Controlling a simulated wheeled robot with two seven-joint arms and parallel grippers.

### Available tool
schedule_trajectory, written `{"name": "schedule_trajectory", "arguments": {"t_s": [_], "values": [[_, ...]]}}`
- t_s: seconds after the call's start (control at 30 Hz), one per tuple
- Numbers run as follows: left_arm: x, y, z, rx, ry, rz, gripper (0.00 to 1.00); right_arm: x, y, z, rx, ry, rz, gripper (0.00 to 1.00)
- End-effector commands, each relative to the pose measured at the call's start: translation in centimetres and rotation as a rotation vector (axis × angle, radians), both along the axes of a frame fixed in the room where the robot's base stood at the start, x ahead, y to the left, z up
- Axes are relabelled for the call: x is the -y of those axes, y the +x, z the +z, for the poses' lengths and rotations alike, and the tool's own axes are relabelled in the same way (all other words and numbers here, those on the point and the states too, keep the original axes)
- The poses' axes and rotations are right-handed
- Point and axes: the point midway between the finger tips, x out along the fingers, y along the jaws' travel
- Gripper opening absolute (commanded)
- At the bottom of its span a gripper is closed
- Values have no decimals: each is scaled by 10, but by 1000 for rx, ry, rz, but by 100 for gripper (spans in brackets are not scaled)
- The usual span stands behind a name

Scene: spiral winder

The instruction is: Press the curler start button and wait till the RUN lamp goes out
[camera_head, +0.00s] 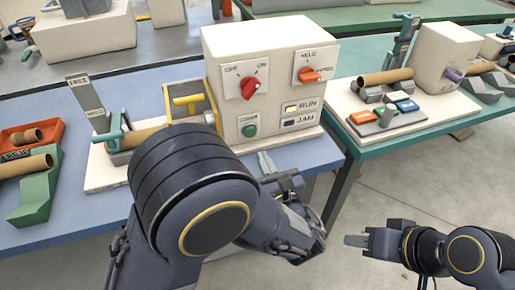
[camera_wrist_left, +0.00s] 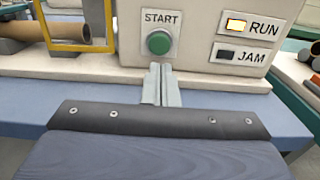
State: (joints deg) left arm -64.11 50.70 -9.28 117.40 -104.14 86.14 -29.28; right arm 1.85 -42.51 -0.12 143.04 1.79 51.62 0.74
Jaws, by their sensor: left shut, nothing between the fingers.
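The cream curler box (camera_head: 265,75) stands on the blue table. Its green START button (camera_head: 249,130) is on the lower front; it also shows in the left wrist view (camera_wrist_left: 159,43). The RUN lamp (camera_wrist_left: 236,26) glows amber-white, and it looks lit in the head view (camera_head: 292,109) too. The JAM lamp (camera_wrist_left: 227,54) is dark. My left gripper (camera_head: 264,163) is shut and empty, its fingertips (camera_wrist_left: 160,72) just below and in front of the START button, appearing apart from it. My right gripper (camera_head: 356,241) hangs at the lower right, away from the box.
A red knob (camera_head: 248,88) and an orange knob (camera_head: 310,74) are on the box front. A yellow guard frame (camera_head: 187,100) and a brown tube (camera_head: 143,137) are left of the box. A green table (camera_head: 400,140) with another machine stands at right. Floor shows between the tables.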

Motion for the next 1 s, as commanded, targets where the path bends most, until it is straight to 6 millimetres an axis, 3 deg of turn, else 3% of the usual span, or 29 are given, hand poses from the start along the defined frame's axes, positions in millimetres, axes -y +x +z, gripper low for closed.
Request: {"name": "schedule_trajectory", "arguments": {"t_s": [0.13,0.33,1.0], "values": [[11,-29,0,0,1,-8,0,0,0,0,1,0,0,36],[17,-50,0,-1,0,-5,0,0,0,-1,1,0,0,36],[18,-54,0,-1,1,-3,0,0,0,-1,1,0,0,36]]}}
